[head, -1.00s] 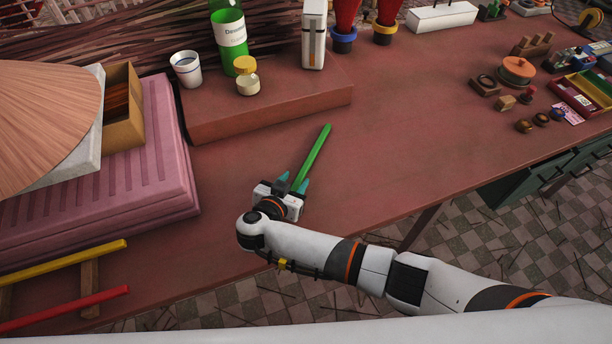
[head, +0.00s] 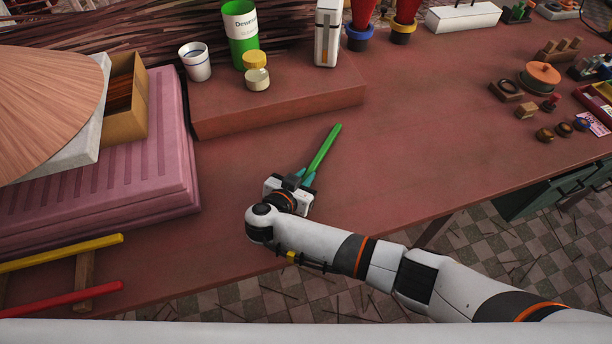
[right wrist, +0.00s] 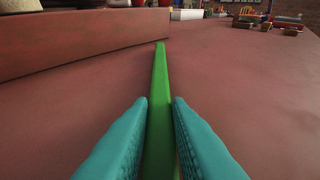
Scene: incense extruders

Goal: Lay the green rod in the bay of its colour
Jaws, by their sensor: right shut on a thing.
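The green rod (head: 323,149) is a straight bar on the red-brown table, slanting away from me in the head view. My right gripper (head: 307,179) is shut on its near end. In the right wrist view the rod (right wrist: 159,80) runs straight ahead between the two teal fingers (right wrist: 160,118), which press on it from both sides. It looks to be lying on or just above the table. A wooden rack (head: 84,276) at the lower left carries a yellow bar (head: 60,252) and a red bar (head: 60,307). I cannot make out a green bay. My left gripper does not show.
A raised red-brown block (head: 280,112) stands behind the rod, holding a cup (head: 195,63), a green can (head: 241,36) and a jar (head: 256,72). A pink ridged slab (head: 120,190) lies to the left.

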